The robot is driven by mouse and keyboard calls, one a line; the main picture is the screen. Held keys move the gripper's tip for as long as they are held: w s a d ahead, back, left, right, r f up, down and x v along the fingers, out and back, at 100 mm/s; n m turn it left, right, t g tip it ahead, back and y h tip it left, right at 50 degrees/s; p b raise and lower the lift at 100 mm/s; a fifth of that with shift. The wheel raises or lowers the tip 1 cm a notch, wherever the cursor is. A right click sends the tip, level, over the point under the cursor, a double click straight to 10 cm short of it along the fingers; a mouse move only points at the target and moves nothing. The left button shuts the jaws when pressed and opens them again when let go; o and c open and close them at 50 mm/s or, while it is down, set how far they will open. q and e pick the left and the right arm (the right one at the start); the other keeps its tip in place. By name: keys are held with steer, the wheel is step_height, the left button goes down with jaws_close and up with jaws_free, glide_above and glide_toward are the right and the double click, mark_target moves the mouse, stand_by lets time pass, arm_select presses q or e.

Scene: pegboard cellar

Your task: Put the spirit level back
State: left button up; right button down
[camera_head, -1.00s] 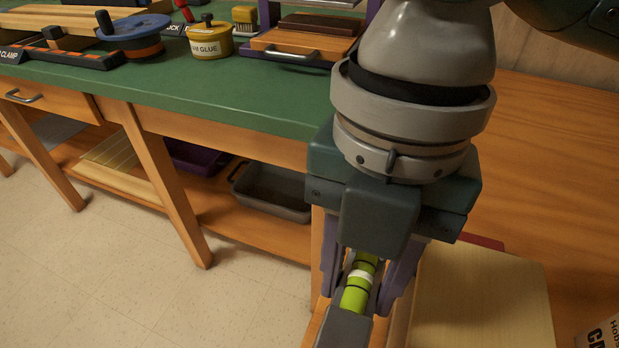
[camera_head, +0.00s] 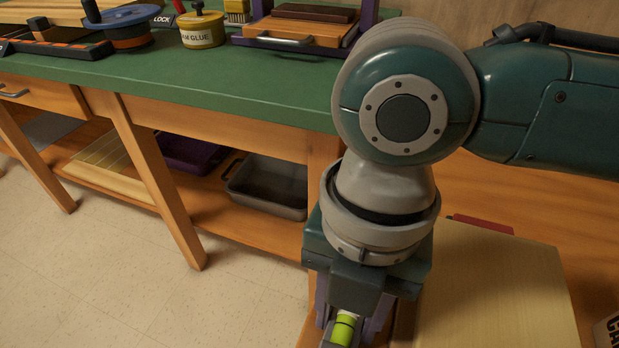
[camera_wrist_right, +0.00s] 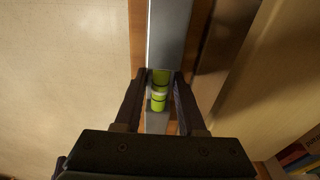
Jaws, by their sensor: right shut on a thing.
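The spirit level is a grey bar with a lime-green vial section (camera_head: 343,331) at the bottom of the head view. In the right wrist view the grey bar (camera_wrist_right: 171,35) runs up the middle to the top edge. My right gripper (camera_head: 346,318) points down with its fingers on both sides of the green section. It is shut on the level in the right wrist view (camera_wrist_right: 161,82) too. The level's near end is hidden by the gripper and cut off by the head view's edge. My left gripper is not in view.
A green-topped workbench (camera_head: 230,92) holds a yellow glue pot (camera_head: 202,30), a blue disc (camera_head: 122,20) and a wooden block (camera_head: 300,32). Its lower shelf holds a grey tray (camera_head: 265,190). A pale board (camera_head: 490,290) lies right of the gripper. Open floor (camera_head: 110,270) is left.

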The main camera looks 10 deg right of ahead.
steer(key=c, duration=0.5)
jaws_free()
steer(key=r+p, duration=0.1)
steer(key=r, duration=0.2)
steer(key=r+p, duration=0.1)
steer(key=r, duration=0.3)
steer(key=w+r+p, duration=0.1)
steer(key=r+p, duration=0.1)
steer(key=r, duration=0.2)
steer(key=shift+d, duration=0.35)
steer(key=shift+r, duration=0.55)
